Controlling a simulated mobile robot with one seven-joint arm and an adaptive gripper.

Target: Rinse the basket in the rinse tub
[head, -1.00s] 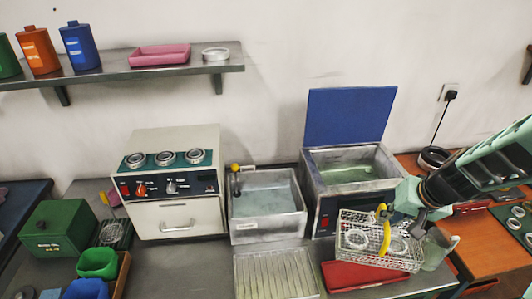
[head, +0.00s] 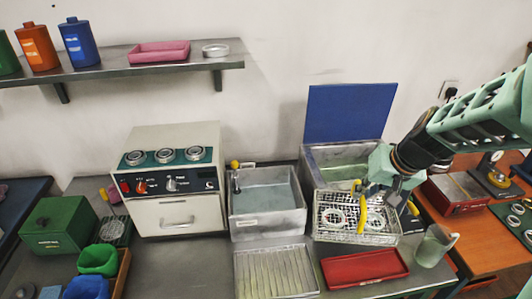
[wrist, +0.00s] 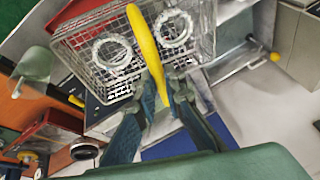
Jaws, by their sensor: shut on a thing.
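The wire basket (head: 336,232) hangs in front of the open blue-lidded tank in the head view, with bearing rings (head: 376,221) inside. It also shows in the wrist view (wrist: 91,42), tilted there, with two rings in sight. My gripper (head: 372,190) is shut on the basket's yellow handle (head: 361,215); in the wrist view the fingers (wrist: 165,88) close around the yellow handle (wrist: 146,40). The rinse tub (head: 268,224), a grey tub of water, stands to the left of the basket. The basket is apart from the tub.
A blue-lidded tank (head: 343,157) stands behind the basket. A ribbed drainboard (head: 275,275) lies before the tub. A small tap (head: 236,178) rises at the tub's back left.

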